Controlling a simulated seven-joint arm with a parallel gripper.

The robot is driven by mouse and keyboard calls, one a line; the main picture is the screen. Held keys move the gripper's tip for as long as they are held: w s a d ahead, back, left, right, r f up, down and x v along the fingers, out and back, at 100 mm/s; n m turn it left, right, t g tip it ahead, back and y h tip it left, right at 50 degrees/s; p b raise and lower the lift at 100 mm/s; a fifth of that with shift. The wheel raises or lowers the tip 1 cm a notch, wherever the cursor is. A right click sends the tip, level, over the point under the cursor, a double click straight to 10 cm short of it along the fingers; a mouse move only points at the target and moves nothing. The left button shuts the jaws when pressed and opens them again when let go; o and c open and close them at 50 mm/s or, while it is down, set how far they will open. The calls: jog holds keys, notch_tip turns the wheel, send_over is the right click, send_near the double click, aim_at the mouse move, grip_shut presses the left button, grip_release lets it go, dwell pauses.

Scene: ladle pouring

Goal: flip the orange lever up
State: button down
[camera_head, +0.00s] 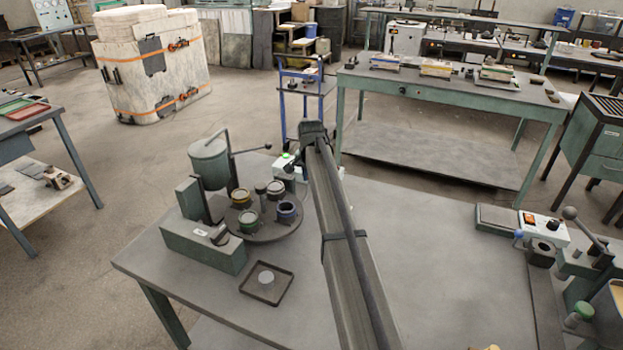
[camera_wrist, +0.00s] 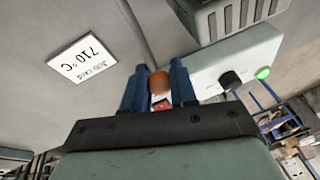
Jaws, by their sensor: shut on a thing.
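The orange lever (camera_wrist: 159,82) shows in the wrist view as a rounded orange tip between the two blue fingers of my gripper (camera_wrist: 160,70). My gripper is shut on it, with a finger on each side. A small red part (camera_wrist: 161,104) shows just below the tip, between the fingers. The lever stands at the end of a pale control box (camera_wrist: 238,62) with a black knob (camera_wrist: 230,79) and a lit green lamp (camera_wrist: 263,73). In the head view my arm hides the gripper and the lever; part of the box (camera_head: 290,168) shows left of the arm.
A job card (camera_wrist: 82,61) reading 710 °C lies on the bench near the fingers. In the head view, a round plate with several coloured cups (camera_head: 262,228) and a small dark tray (camera_head: 266,296) stand left of my arm. Another control box (camera_head: 543,229) stands at the right.

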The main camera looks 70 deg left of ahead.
jog(key=c, duration=0.9)
grip_release()
jog(key=shift+c, duration=0.2)
jog(key=shift+r, duration=0.1)
jog(key=v, duration=1.3)
jog(key=shift+r, duration=0.4)
jog(key=shift+d, duration=0.1)
